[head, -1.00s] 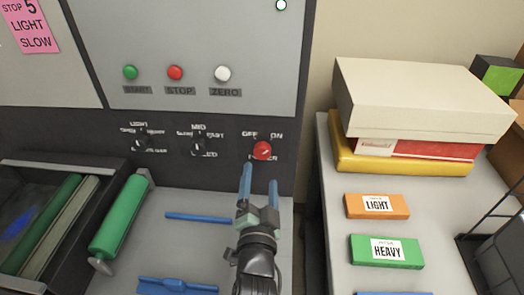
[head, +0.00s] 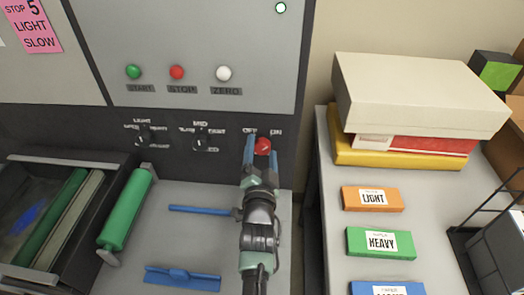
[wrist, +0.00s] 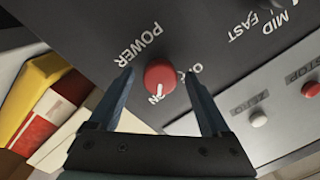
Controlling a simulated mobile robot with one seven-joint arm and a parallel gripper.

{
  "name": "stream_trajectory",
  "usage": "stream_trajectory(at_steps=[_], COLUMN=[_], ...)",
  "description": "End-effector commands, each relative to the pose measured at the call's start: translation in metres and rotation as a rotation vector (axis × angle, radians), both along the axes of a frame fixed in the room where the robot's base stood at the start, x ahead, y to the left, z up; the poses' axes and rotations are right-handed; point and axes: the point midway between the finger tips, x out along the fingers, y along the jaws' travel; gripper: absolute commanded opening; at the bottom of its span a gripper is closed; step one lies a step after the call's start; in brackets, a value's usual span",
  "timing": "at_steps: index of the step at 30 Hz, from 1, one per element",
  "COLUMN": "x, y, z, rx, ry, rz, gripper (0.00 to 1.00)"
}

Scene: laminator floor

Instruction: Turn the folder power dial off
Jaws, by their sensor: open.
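The folder power dial is a round red knob (head: 263,146) on the dark panel strip, with OFF and ON labels above it in the head view. In the wrist view the red dial (wrist: 160,73) has a white pointer mark aimed at the ON label. POWER is printed on its other side. The OFF label is partly hidden by a finger. My gripper (head: 261,155) is open, with one blue finger on each side of the dial. In the wrist view the fingers of my gripper (wrist: 157,82) show gaps to the dial.
Two black dials (head: 199,143) (head: 142,141) sit left on the same strip. Green START (head: 133,72), red STOP (head: 177,72) and white ZERO (head: 223,73) buttons are above. A table with boxes (head: 420,95) and labelled packs (head: 380,242) stands to the right.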

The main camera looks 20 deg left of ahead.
Motion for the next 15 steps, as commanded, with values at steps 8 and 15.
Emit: stream_trajectory(at_steps=[8,15], x=[-0.0003,-0.0003], y=[-0.0002,-0.0001], z=[-0.0001,0.0], rx=[0.0,0.0], ry=[0.0,0.0], rz=[0.0,0.0], gripper=[0.44,0.01])
